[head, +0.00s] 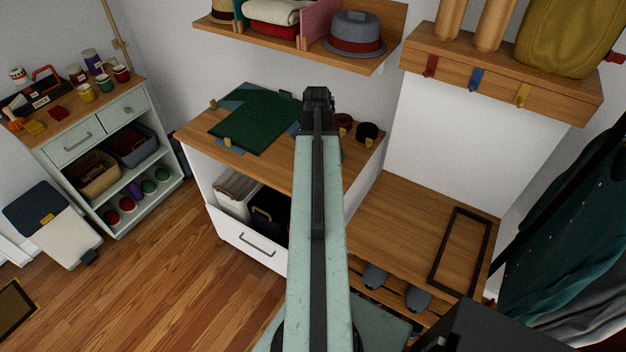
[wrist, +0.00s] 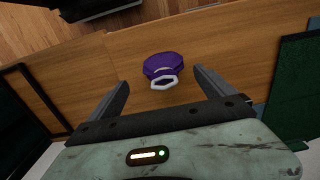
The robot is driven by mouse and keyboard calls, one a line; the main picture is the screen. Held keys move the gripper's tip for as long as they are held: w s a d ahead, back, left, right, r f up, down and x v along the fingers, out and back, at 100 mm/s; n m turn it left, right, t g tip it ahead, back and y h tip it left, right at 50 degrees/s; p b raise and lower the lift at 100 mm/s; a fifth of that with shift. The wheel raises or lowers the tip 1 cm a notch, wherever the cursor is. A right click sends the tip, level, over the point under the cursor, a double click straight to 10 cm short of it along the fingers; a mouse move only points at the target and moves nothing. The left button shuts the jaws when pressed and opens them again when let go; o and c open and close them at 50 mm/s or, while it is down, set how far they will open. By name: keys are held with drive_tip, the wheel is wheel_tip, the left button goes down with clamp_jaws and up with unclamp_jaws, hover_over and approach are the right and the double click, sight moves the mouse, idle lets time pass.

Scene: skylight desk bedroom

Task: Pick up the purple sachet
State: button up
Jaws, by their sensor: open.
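The purple sachet (wrist: 162,66) lies on a wooden top in the wrist view, with a pale ring-shaped piece at its lower edge. My gripper (wrist: 161,80) is open, with one dark finger on each side of the sachet in the picture. Nothing is held between the fingers. I cannot tell how high they are above the wood. In the head view my gripper (head: 318,97) is over the wooden-topped cabinet (head: 201,133). The sachet does not show there; my arm covers that middle part.
A black rectangular frame (head: 434,265) lies on the lower wooden bench (head: 395,215). A hat shelf (head: 290,45) hangs above.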

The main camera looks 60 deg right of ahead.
drive_tip(key=f+b, duration=0.5)
drive_tip(key=shift+w+a+f, duration=0.15)
drive_tip(key=shift+w+f, duration=0.05)
drive_tip(key=shift+w, duration=0.15)
drive_tip(key=shift+r, duration=0.2)
drive_tip(key=c, duration=1.5)
drive_tip(key=shift+o, duration=0.2)
drive_tip(key=shift+r, duration=0.1)
